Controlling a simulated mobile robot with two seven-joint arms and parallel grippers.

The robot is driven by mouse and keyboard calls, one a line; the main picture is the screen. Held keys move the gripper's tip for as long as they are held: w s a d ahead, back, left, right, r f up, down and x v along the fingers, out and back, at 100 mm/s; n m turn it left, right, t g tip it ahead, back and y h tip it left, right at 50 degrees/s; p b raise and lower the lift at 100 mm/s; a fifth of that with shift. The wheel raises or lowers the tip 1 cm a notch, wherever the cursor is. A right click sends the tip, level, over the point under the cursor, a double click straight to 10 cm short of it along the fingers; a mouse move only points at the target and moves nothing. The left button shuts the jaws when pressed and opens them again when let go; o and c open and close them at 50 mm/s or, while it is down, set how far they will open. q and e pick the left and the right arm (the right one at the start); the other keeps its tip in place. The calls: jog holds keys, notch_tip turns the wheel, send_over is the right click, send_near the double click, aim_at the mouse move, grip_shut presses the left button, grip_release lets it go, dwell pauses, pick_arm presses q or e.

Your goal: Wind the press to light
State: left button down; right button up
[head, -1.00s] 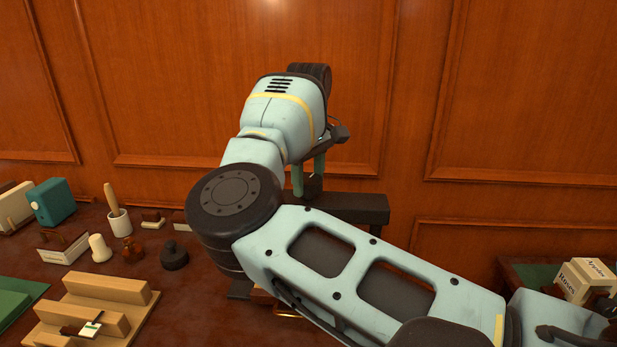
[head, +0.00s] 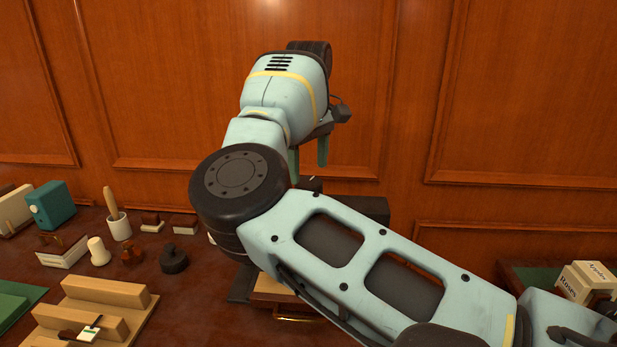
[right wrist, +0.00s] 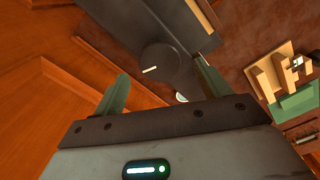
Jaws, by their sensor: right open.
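The press shows in the head view as a dark beam (head: 372,208) behind my right arm, with a light wooden part (head: 272,287) low in front; my arm hides much of it. In the right wrist view, the dark press (right wrist: 130,25) carries a round dark knob (right wrist: 172,68) with a short pale mark. My right gripper (head: 308,160) is above the press, pointing down. In the wrist view its green fingers (right wrist: 165,86) are apart, with the knob beyond and between them. I see no contact with it. My left gripper is not in view.
On the desk at left are a stepped wooden block (head: 95,305), a dark round-topped stamp (head: 173,258), a white cup with a handle (head: 119,227) and a teal box (head: 52,204). Lettered boxes (head: 588,280) stand at right. A panelled wall (head: 500,90) rises behind.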

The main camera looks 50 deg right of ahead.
aim_at(309, 182)
notch_tip(309, 182, up, 3)
jog(key=shift+r, duration=0.3)
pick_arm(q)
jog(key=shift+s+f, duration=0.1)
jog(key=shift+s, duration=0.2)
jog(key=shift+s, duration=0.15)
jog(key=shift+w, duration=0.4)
